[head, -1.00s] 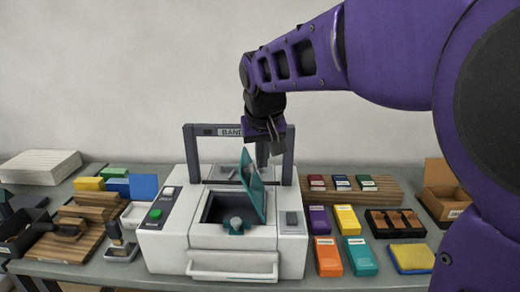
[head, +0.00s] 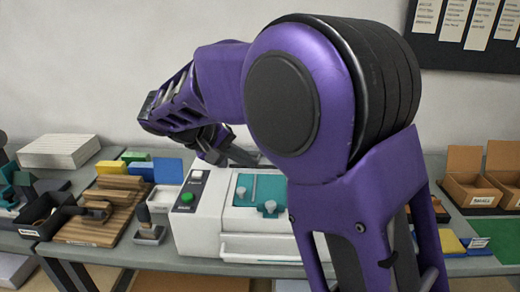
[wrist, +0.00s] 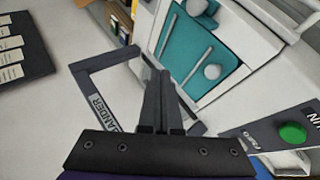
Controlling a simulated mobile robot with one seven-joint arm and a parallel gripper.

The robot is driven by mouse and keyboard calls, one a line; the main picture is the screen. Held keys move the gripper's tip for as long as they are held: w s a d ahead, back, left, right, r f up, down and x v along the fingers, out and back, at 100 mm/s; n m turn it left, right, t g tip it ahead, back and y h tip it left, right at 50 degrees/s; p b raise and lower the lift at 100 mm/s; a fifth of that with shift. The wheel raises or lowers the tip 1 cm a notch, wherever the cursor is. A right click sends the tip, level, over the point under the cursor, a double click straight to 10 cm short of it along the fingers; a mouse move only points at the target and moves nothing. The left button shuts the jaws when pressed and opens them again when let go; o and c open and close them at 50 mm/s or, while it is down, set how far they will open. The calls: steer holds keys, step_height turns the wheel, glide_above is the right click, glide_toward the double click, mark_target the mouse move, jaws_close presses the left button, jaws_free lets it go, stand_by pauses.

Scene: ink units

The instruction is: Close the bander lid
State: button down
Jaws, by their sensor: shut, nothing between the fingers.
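The bander is a white machine (head: 205,222) with a dark frame, labelled in the wrist view (wrist: 103,103). In the head view my arm hides the right part of the bander and most of the frame.
A green button (head: 187,198) is on the bander's left panel. Left of it are a stamp on a pad (head: 150,232), a wooden stepped rack (head: 95,225) and a paper stack (head: 58,150). Cardboard boxes (head: 470,190) stand at the right. My arm covers the middle of the table.

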mark_target(241, 189)
steer(key=a+f+h, duration=0.1)
steer(key=f, duration=0.1)
steer(key=a+f+h+b, duration=0.1)
steer(key=f, duration=0.1)
steer(key=a+f, duration=0.2)
steer(key=shift+f+n+t+h+b, duration=0.1)
steer(key=shift+n+t+h+b, duration=0.2)
steer(key=shift+n+h+b, duration=0.1)
steer(key=shift+w+a+f+b, duration=0.1)
steer(key=shift+a+f+b, duration=0.2)
steer(key=shift+f, duration=0.65)
